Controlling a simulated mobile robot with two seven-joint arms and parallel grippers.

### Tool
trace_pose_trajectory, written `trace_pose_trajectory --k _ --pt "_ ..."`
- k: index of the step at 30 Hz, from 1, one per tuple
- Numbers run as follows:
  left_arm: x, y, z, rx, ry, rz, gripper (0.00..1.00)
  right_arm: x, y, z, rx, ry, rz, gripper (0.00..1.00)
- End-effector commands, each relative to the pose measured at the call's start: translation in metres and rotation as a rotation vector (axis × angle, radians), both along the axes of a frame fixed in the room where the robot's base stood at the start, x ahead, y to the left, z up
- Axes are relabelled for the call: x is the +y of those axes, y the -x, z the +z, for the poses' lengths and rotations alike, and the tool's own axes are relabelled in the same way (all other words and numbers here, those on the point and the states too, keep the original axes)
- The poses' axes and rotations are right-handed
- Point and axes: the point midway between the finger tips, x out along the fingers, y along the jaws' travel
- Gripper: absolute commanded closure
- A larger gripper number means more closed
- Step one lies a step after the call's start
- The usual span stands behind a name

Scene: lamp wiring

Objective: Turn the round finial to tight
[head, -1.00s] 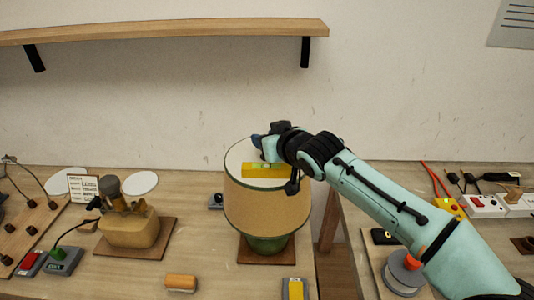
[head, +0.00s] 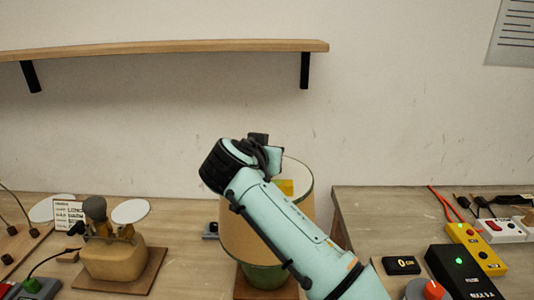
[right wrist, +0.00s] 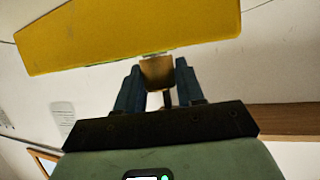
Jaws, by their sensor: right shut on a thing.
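The lamp with a tan drum shade (head: 240,234) and green base (head: 265,277) stands upright in the middle of the table. My right arm crosses in front of it, its wrist over the shade's top. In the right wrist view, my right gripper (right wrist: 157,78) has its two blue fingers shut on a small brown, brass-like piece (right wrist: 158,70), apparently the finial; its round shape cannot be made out. My left gripper is not in view.
A shelf (head: 160,52) hangs above.

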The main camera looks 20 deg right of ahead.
Motion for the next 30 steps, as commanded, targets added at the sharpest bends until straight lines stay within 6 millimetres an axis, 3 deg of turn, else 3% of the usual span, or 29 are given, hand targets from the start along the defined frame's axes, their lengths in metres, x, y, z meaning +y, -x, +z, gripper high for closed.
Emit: trace_pose_trajectory --k 15,21,30 --pt "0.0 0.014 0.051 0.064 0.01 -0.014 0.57 0.001 -0.001 0.005 0.001 0.002 -0.414 0.93" --pt "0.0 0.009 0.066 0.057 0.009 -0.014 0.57 0.0 -0.001 0.004 -0.002 0.0 -0.498 0.93" --pt "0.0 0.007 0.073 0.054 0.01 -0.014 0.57 0.0 0.0 0.002 -0.001 -0.001 -0.545 0.93"
